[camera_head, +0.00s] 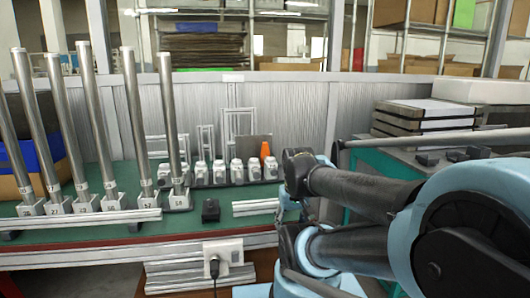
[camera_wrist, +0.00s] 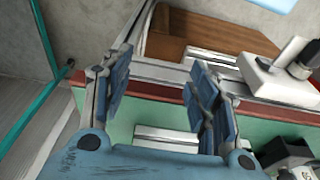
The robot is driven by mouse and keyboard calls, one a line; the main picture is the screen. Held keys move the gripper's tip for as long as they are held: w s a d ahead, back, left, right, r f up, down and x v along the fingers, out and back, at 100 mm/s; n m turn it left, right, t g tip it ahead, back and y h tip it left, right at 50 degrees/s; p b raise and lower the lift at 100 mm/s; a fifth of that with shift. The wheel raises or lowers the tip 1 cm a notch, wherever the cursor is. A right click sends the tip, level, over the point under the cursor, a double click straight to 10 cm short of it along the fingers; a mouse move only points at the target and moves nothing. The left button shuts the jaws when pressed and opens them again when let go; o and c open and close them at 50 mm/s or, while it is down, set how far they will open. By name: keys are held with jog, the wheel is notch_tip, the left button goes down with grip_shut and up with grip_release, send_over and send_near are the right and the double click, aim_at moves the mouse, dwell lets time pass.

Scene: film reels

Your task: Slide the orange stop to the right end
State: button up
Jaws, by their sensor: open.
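The orange stop (camera_head: 265,151) is small and upright at the back of the green bench in the head view. It shows just behind the right end of a row of small white blocks (camera_head: 219,172); what it rests on is hidden. The stop is not in the wrist view. My gripper (camera_wrist: 160,80) is open and empty in the wrist view, over the bench's front edge. In the head view my arm comes in from the right and mostly hides the gripper, which is right of and nearer than the stop.
Several tall metal tubes (camera_head: 133,115) stand in white bases on the left. A small black block (camera_head: 210,210) and metal bars (camera_head: 255,207) lie near the front. A white socket box (camera_head: 223,257) is on the front edge. A teal table (camera_head: 400,175) stands right.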

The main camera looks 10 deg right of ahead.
jog(key=shift+c, duration=1.3)
notch_tip(320, 180, up, 2)
jog(key=shift+r, duration=0.1)
jog(key=shift+c, duration=1)
notch_tip(320, 180, up, 25)
jog(key=g, duration=0.2)
send_over(265, 143)
notch_tip(265, 143, down, 16)
jog(key=shift+w+f, duration=0.15)
jog(key=shift+f, duration=0.1)
jog(key=shift+c, duration=0.2)
